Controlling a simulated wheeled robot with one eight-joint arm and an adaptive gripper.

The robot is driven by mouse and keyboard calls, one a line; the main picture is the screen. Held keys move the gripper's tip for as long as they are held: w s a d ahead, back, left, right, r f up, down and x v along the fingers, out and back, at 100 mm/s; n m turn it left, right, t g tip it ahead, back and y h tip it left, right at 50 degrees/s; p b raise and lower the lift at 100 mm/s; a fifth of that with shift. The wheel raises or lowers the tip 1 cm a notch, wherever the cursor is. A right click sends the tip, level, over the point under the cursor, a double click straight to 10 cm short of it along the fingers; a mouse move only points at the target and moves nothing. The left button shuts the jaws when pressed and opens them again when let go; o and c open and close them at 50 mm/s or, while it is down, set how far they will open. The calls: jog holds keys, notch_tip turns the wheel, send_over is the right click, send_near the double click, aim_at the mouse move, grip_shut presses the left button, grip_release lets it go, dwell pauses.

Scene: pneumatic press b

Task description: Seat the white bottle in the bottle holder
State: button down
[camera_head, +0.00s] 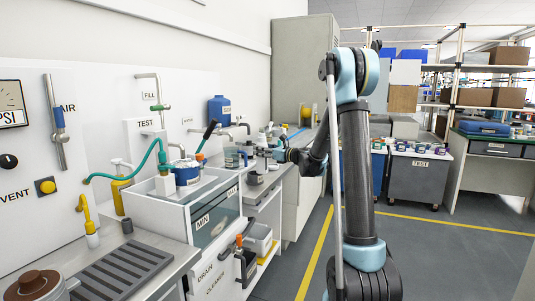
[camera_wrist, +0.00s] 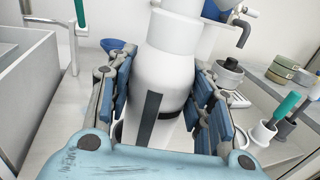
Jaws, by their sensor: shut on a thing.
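The white bottle (camera_wrist: 165,75) fills the middle of the wrist view, with a dark vertical stripe on its front. My gripper (camera_wrist: 162,95) is shut on it, with blue-padded fingers on its left and right sides. The bottle's base is hidden behind my gripper's body. In the head view my gripper (camera_head: 276,152) is small, over the far part of the counter, and I cannot make out the bottle clearly there. A dark holder (camera_head: 246,266) with an orange-topped item hangs on the counter front near the word CLEANER; I cannot tell whether it is the bottle holder.
In the wrist view a lidded pot (camera_wrist: 229,72) and a green-handled tool (camera_wrist: 286,106) in a cup stand right of the bottle. A sink wall (camera_wrist: 30,85) is at left. In the head view the tank (camera_head: 190,215) stands nearer, and floor (camera_head: 430,255) is clear at right.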

jog(key=shift+w+a+f, duration=0.1)
jog(key=shift+w+a, duration=0.15)
jog(key=shift+a, duration=0.4)
jog(key=shift+w+a+r, duration=0.1)
jog(key=shift+w+a, duration=0.1)
jog(key=shift+a, duration=0.45)
jog(key=shift+w+a+f, duration=0.1)
jog(key=shift+w+a, duration=0.15)
jog(key=shift+a, duration=0.4)
jog(key=shift+f, duration=2.45)
jog(key=c, duration=0.7)
grip_release()
jog(key=v, duration=1.2)
